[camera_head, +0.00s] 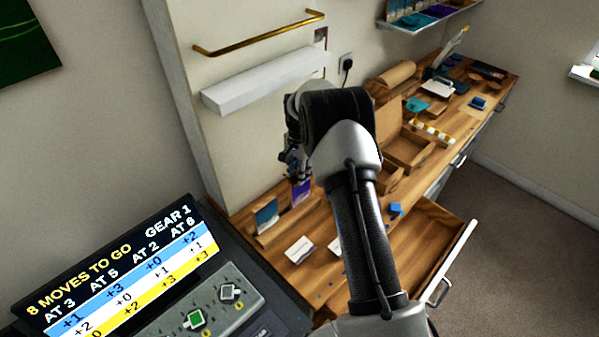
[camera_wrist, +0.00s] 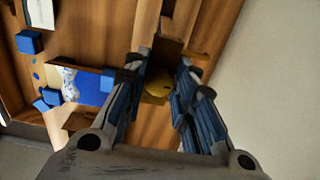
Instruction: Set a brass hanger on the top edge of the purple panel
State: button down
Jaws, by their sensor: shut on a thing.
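The purple panel (camera_head: 301,190) stands upright on the wooden bench in the head view, just below my gripper (camera_head: 297,168). In the wrist view my gripper (camera_wrist: 161,68) is shut on a small brass-coloured piece, the brass hanger (camera_wrist: 158,84), seen between the fingers. Most of the hanger is hidden by the fingers, and it cannot be made out in the head view. The purple panel is not clearly visible in the wrist view, so I cannot tell whether the hanger touches its top edge.
A blue panel (camera_head: 266,215) stands left of the purple one; a blue-and-white panel (camera_wrist: 90,87) shows in the wrist view. A white ledge (camera_head: 265,80) and brass rail (camera_head: 260,34) are on the wall above. An open drawer (camera_head: 440,235) juts out at the right.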

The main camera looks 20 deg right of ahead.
jog(key=shift+f, duration=0.2)
dwell(0.6)
jog(key=c, duration=1.2)
grip_release()
jog(key=shift+c, duration=0.2)
jog(key=shift+r+p, duration=2.25)
jog(key=shift+r, duration=1.8)
